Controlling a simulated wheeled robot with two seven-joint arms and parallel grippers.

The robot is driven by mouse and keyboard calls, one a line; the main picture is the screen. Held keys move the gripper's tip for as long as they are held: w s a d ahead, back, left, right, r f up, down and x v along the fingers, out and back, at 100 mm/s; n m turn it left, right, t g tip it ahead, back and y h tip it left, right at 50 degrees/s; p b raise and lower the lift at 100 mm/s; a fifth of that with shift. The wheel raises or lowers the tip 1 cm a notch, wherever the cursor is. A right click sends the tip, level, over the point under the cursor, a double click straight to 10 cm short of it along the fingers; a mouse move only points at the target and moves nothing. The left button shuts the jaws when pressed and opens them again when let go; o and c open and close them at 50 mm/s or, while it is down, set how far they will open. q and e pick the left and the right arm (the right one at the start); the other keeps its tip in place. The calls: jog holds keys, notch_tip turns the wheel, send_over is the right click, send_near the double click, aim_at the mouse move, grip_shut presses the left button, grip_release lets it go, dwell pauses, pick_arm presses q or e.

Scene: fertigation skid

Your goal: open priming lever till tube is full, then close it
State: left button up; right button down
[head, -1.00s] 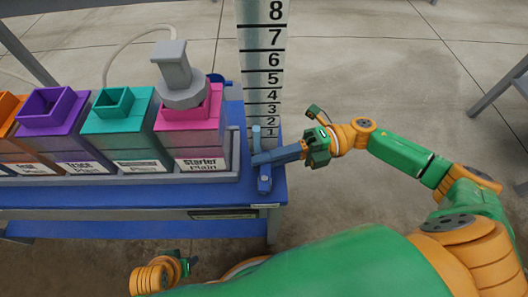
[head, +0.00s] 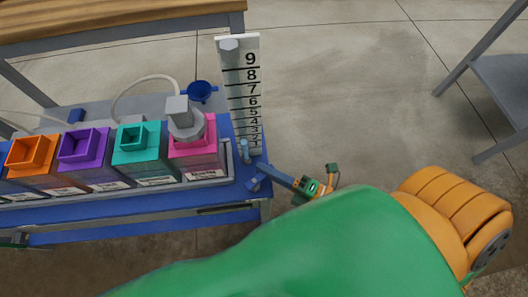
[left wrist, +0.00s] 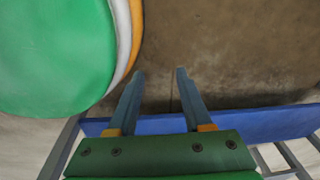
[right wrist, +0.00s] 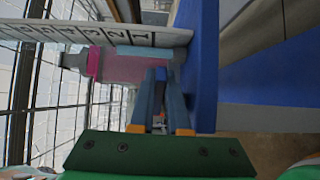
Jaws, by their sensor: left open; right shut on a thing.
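My right gripper (head: 262,172) is shut on the small blue priming lever (head: 253,184) at the right front corner of the blue bench. The fingers hide part of the lever; its angle is hard to tell. In the right wrist view, my right gripper (right wrist: 163,72) points at the bench edge. A short light-blue column (head: 244,151), apparently the tube's liquid, stands by the low marks of the white numbered scale board (head: 240,90). It also shows in the right wrist view (right wrist: 145,52). My left gripper (left wrist: 160,75) is open and empty, over bare floor beside a blue bar.
A row of coloured-top tanks stands on the bench: orange (head: 32,152), purple (head: 84,146), teal (head: 138,136) and pink (head: 194,148), the last under a grey cap (head: 185,121). A blue funnel (head: 201,91) is behind. Floor at the right is open.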

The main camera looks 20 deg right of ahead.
jog(key=m+t+h, duration=0.1)
jog(key=s+m+t+h+p, duration=0.1)
jog(key=h, duration=0.1)
jog(key=shift+d+m, duration=0.1)
jog(key=shift+m, duration=0.2)
jog(key=shift+s+m+t+h, duration=0.25)
jog(key=shift+m+h, duration=0.3)
jog(key=shift+h, duration=0.4)
jog(key=shift+s+m+t+h, duration=0.1)
jog(key=shift+m+t+h, duration=0.35)
jog(key=shift+h, duration=0.5)
pick_arm(q)
jog(key=shift+s+d+r, duration=0.25)
jog(key=shift+s+r, duration=0.1)
jog(key=shift+r, duration=0.1)
jog(key=shift+s+d+r, duration=0.2)
jog(key=shift+s+r, duration=0.1)
jog(key=shift+r, duration=0.15)
pick_arm(e)
jog(key=shift+s+m+h, duration=0.1)
jog(key=shift+m+h, duration=0.3)
pick_arm(q)
jog(key=shift+d, duration=0.1)
pick_arm(e)
jog(key=shift+s+h, duration=0.1)
jog(key=shift+h, duration=0.2)
jog(key=c, duration=0.9)
grip_release()
